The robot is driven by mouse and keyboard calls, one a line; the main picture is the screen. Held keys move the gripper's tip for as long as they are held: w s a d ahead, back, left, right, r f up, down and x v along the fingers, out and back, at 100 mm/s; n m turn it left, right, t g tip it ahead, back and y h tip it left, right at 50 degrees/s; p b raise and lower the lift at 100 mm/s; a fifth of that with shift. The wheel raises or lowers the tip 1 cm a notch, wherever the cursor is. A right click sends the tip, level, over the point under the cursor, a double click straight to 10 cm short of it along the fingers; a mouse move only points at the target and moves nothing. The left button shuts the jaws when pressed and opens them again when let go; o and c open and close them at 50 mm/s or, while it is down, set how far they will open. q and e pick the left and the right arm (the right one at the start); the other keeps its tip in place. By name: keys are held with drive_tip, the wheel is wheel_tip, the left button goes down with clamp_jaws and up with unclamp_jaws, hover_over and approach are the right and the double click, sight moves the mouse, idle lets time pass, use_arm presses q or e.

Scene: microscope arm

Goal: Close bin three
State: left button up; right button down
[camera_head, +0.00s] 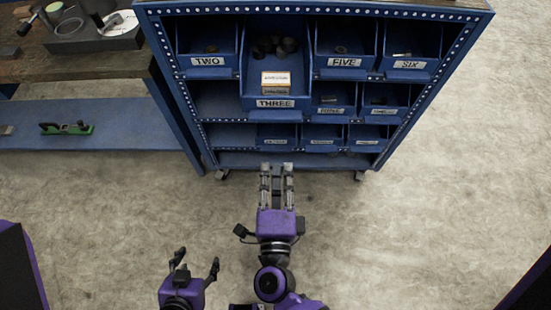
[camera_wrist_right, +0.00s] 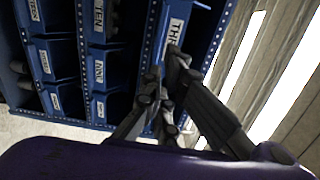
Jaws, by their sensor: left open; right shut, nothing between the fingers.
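Bin three (camera_head: 252,103) is a blue bin labelled THREE in the blue rack. It sticks out farther forward than the bins beside it. A small tan and white box and several dark round parts lie in it. In the right wrist view, its label front (camera_wrist_right: 175,30) is partly hidden behind my fingers. My right gripper (camera_head: 276,170) is shut and empty, below bin three in the head picture; its fingers also show in the right wrist view (camera_wrist_right: 165,85). I cannot tell whether they touch the bin. My left gripper (camera_head: 196,264) is open and empty, lower left, well away from the rack.
The blue rack (camera_head: 482,15) holds several other labelled bins, including two (camera_head: 208,72), five (camera_head: 344,74) and six (camera_head: 410,76). A workbench (camera_head: 40,66) with a blue lower shelf (camera_head: 120,124) stands left. The floor (camera_head: 440,210) to the right is clear.

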approach(277, 120)
drive_tip(key=w, duration=0.6)
drive_tip(key=shift+r, duration=0.1)
drive_tip(key=shift+w, duration=0.4)
use_arm(q)
drive_tip(key=shift+r, duration=0.15)
use_arm(e)
drive_tip(key=shift+w, duration=0.1)
